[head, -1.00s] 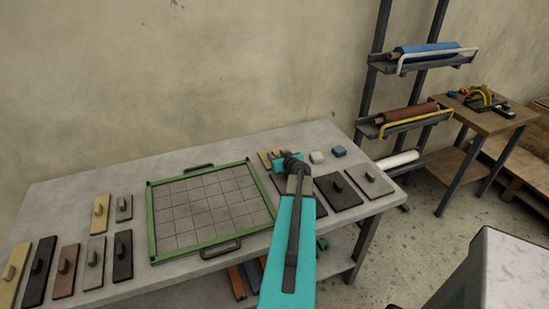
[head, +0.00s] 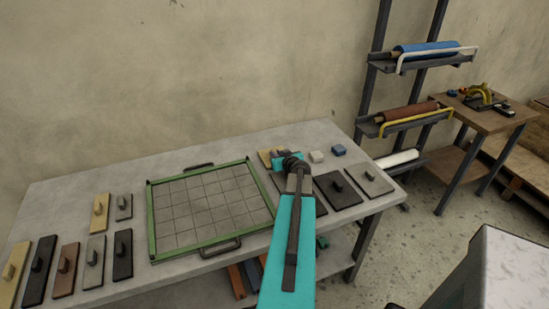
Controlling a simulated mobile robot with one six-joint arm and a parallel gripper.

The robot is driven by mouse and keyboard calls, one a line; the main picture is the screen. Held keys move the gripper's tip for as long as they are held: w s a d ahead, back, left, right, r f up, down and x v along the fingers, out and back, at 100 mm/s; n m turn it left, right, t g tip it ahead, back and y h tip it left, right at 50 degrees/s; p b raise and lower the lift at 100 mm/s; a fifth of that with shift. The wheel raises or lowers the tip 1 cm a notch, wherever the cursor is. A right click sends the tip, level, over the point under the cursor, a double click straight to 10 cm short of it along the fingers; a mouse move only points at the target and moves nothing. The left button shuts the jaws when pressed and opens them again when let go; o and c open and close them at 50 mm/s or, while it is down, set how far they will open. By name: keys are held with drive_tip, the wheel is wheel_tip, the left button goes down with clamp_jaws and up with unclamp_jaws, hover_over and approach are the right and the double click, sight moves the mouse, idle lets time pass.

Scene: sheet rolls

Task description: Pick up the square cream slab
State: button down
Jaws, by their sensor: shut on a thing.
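A cream slab (head: 264,158) shows at the back right of the grey worktable, just left of my wrist. My arm and wrist cover much of it, so its full outline and its knob are hard to see. My gripper (head: 279,157) is over the slab's place and is shut on it. The fingertips are mostly hidden behind the wrist. I cannot tell whether the slab is clear of the table.
A green-framed grid tray (head: 150,222) lies mid-table, left of my arm. Several knobbed slabs stand at the left, including a small cream one (head: 101,206). A black slab (head: 335,190) and a grey slab (head: 370,180) lie right of my arm. Two small blocks sit behind them.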

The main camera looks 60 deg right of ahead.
drive_tip(key=shift+r, duration=0.15)
wheel_tip(320, 180, up, 10)
drive_tip(key=b, duration=0.2)
idle(0.7)
idle(0.6)
